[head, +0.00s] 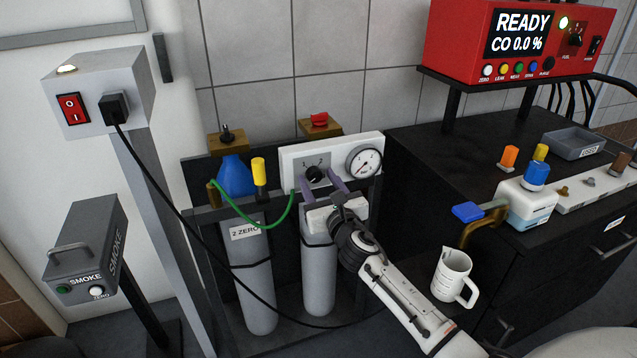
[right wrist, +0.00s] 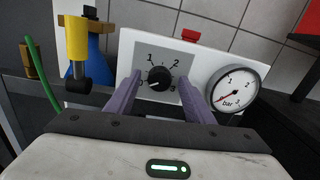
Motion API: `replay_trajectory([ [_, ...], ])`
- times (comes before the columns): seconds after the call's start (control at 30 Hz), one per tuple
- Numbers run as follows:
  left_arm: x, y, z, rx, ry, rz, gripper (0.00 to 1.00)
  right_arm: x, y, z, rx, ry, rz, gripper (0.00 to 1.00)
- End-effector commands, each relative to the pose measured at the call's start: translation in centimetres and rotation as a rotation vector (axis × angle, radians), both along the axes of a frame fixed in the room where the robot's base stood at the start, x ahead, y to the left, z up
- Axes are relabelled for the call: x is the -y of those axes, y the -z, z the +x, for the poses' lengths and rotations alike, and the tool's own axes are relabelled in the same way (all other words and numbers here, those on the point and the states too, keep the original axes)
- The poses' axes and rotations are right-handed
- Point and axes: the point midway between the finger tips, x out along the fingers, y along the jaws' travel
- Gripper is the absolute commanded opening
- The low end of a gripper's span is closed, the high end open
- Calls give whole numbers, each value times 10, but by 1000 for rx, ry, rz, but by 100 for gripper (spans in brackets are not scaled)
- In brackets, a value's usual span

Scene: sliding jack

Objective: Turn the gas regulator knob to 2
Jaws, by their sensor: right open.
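The gas regulator is a white panel (head: 292,155) with a round black knob (head: 315,175) in a grey scale plate. In the right wrist view the knob (right wrist: 159,78) is ringed by the marks 1, 2 and 3; the lower-left mark is partly hidden by a finger. A pale line on the knob seems to point lower left, not at 2. The pressure gauge (right wrist: 234,88) has its red needle low on the left. My right gripper (head: 318,173) is open, its purple fingers on either side of the knob; contact is unclear. My left gripper is not in view.
Two grey cylinders (head: 318,265) stand below the regulator. A blue bottle top (head: 236,177), a yellow-capped valve (head: 258,172) and a green hose (head: 262,226) are left of it. A black cable hangs in front. A dark cabinet (head: 420,190) stands right, with a white jug (head: 453,277) nearby.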

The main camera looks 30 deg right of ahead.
Motion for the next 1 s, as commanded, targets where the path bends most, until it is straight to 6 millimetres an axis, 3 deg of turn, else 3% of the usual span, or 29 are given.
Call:
replay_trajectory([
  [0.27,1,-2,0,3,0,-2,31,0,0,1,0,-1,1,48],
  [0.5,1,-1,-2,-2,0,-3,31,0,0,1,0,-1,1,8],
  [1.0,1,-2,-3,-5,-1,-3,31,1,-1,1,31,0,132,7],
])
